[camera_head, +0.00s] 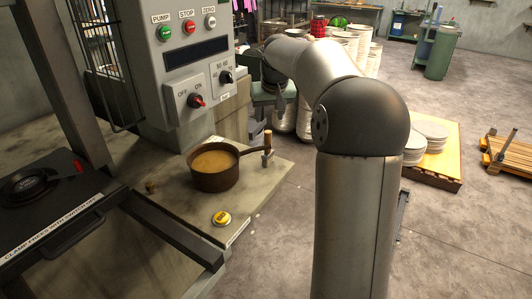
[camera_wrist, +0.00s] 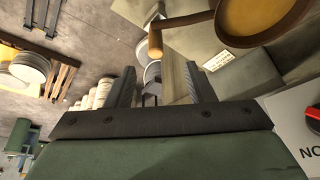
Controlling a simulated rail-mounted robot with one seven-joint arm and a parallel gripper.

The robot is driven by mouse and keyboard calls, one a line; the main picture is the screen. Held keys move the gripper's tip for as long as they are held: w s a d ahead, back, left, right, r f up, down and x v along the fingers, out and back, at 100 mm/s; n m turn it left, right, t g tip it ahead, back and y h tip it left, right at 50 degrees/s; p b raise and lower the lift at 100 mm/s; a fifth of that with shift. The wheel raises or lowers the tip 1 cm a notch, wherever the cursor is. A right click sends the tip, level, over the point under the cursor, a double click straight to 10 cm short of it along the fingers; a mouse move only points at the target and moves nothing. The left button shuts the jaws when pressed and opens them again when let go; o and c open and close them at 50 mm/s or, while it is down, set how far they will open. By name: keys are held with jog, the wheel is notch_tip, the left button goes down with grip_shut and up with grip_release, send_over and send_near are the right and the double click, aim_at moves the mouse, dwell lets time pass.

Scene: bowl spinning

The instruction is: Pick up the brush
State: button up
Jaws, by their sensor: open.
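No brush can be made out for certain. A brown pot (camera_head: 213,180) with yellowish contents stands on the worktop, and it also shows at the top right of the wrist view (camera_wrist: 262,38). A brown bar runs from its rim to a short upright wooden handle (camera_head: 268,138), also in the wrist view (camera_wrist: 155,38); I cannot tell whether this is part of the brush. My gripper (camera_wrist: 162,78) is open, with nothing seen between its fingers. The wooden handle appears beyond the fingertips, apart from them.
A grey control panel (camera_head: 185,55) with buttons and a red knob rises behind the pot. A yellow button (camera_head: 221,218) sits on the worktop (camera_head: 262,182) near its edge. Stacked plates (camera_head: 430,130) on a pallet and open floor (camera_head: 450,230) lie to the right.

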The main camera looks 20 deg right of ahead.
send_over(268, 152)
jog(key=f, duration=0.9)
jog(key=shift+s+a+p, duration=0.35)
jog(key=shift+p, duration=0.05)
jog(key=shift+d+p+x, duration=0.15)
jog(key=shift+p+x, duration=0.1)
jog(key=shift+x, duration=1.15)
jog(key=shift+d+p+x, duration=0.15)
jog(key=shift+p+x, duration=0.1)
jog(key=shift+x, duration=1.1)
jog(key=shift+s, duration=0.2)
grip_shut()
